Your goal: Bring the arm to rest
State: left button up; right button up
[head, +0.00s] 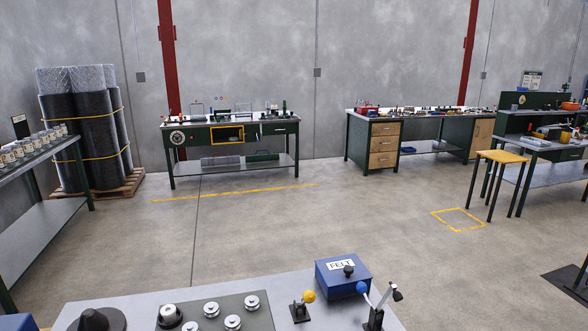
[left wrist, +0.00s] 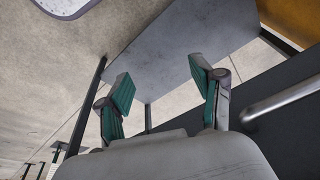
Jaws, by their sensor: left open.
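My left gripper (left wrist: 160,98) shows in the left wrist view with its two green-padded fingers spread apart. Nothing is between the fingers. Past them are a grey flat panel (left wrist: 165,50) and the concrete floor, and no object touches the fingertips. Neither gripper shows in the head view. My right gripper is not in any view.
In the head view a grey worktop (head: 270,290) is close in front, with a blue FELT box (head: 335,283), a yellow-knobbed lever (head: 309,296) and several round metal parts. A shelf (head: 45,195) stands at left. Open floor (head: 250,230) lies beyond, before green workbenches (head: 230,125).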

pick_arm(q)
jog(key=s+f+g+b, duration=0.1)
jog(key=s+f+b, duration=0.35)
jog(key=f, duration=1.45)
jog(key=s+a+f+b, duration=0.1)
jog(key=s+a+f, duration=0.2)
jog(key=s+f, duration=1)
jog(key=shift+s+a+g+b, duration=0.15)
jog(key=shift+s+g+b, duration=0.2)
jog(key=shift+s, duration=0.6)
